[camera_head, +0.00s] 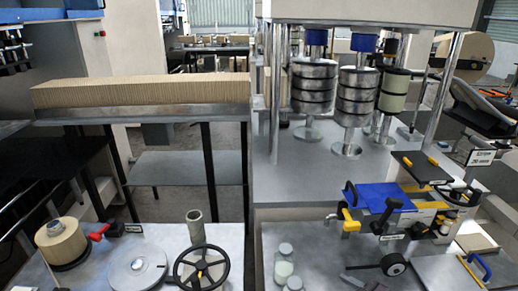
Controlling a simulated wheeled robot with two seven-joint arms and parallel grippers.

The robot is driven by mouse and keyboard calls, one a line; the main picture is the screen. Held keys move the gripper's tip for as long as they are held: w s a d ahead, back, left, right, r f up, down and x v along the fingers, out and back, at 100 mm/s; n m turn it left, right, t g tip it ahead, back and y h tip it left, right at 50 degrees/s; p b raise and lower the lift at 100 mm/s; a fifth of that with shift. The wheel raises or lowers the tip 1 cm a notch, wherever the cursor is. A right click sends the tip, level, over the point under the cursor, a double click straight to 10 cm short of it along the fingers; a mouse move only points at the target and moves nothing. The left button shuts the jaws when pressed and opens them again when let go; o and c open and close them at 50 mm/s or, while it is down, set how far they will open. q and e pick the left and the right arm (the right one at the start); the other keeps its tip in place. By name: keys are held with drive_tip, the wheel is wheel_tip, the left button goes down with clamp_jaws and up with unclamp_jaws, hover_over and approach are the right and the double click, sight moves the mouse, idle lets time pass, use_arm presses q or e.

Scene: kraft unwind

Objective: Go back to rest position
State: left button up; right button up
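Neither of my grippers shows in the head view, and I make out no part of my arms. The task names no object. In front of me is a grey metal bench. Its left part (95,279) and right part (262,255) are split by a dark gap.
A kraft roll (61,243), a grey disc (137,266), an upright tube (195,228) and a black handwheel (201,268) stand front left. Jars (284,262), a small black wheel (393,264) and a blue-covered device (379,196) are right. Metal cylinders (314,85) stand behind.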

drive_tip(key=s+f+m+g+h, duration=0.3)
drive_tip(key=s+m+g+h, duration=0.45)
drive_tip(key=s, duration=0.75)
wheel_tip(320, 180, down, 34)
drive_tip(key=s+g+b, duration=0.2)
drive_tip(key=b, duration=0.3)
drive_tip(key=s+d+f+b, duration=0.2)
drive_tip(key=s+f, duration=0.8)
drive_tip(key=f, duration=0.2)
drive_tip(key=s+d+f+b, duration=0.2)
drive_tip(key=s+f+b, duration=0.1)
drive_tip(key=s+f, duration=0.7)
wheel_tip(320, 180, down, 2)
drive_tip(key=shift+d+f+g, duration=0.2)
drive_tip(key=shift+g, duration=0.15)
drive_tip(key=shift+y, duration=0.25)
